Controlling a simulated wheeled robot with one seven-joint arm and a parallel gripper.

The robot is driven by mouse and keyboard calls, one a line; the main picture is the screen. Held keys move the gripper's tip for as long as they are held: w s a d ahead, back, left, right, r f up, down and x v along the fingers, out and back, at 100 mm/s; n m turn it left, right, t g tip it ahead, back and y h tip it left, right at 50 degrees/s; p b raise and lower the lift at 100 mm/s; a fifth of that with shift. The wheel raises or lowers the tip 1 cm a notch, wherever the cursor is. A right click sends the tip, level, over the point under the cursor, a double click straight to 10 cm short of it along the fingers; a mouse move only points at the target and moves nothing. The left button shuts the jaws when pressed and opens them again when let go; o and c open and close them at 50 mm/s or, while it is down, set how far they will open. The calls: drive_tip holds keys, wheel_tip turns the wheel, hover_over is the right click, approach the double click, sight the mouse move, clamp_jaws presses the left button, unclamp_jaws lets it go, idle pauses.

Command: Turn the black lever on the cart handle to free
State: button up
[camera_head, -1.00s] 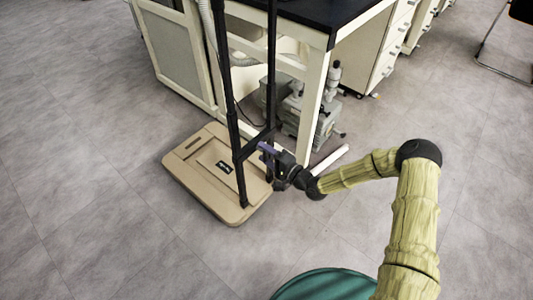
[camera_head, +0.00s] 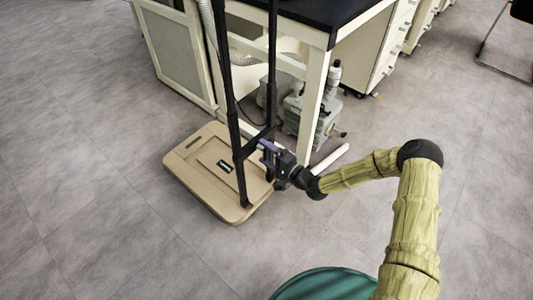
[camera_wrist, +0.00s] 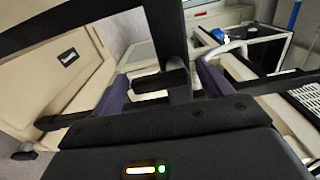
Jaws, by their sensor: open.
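The cart is a beige platform (camera_head: 188,172) with a tall black handle frame (camera_head: 233,130), beside the bench. My gripper (camera_head: 267,158) is at the handle's crossbar, reaching in from the right. In the wrist view my open gripper (camera_wrist: 160,85) has a purple finger on each side of a short black blocky piece (camera_wrist: 176,78), which looks like the lever. I cannot tell whether either finger touches it. The black handle frame (camera_wrist: 75,22) crosses the upper left of the wrist view, and the beige platform (camera_wrist: 55,75) shows behind. In the head view the lever is too small to make out.
A lab bench with a black top (camera_head: 320,18) and pale legs stands right behind the cart. Grey equipment (camera_head: 300,110) sits under it. A drawer cabinet (camera_head: 378,55) is at the right. The floor left of and in front of the cart is clear.

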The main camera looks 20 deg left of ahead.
drive_tip(key=p+v, duration=0.4)
drive_tip(key=v, duration=1.3)
drive_tip(key=shift+s+d, duration=0.1)
drive_tip(key=shift+d, duration=0.05)
